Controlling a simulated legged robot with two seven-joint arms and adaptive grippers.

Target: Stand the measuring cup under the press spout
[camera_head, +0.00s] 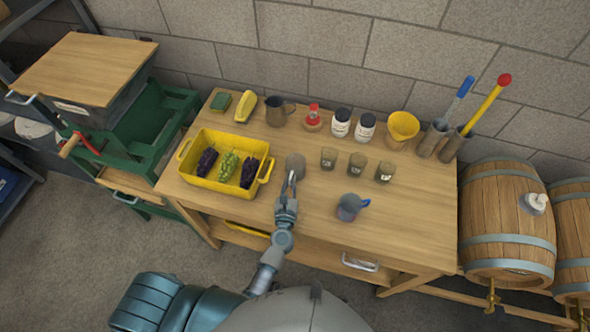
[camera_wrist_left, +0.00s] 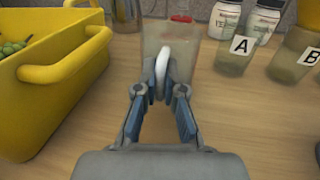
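A clear greyish measuring cup (camera_head: 296,163) with a white handle (camera_wrist_left: 162,62) is at the middle of the table, right of the yellow crate. My left gripper (camera_head: 290,184) is at the handle; in the left wrist view its two fingertips (camera_wrist_left: 162,88) close in on the handle from both sides. The cup looks upright; whether its base touches the table I cannot tell. The press (camera_head: 88,70), with a wooden top and green frame, stands at the far left. I cannot make out its spout. My right gripper is not in view.
The yellow crate (camera_head: 213,181) of grapes stands between cup and press. Three small lettered cups (camera_head: 357,163) and a grey jug with a blue handle (camera_head: 349,207) are to the right. A pitcher (camera_head: 276,110), bottles and a yellow funnel (camera_head: 402,127) line the back. The table front is clear.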

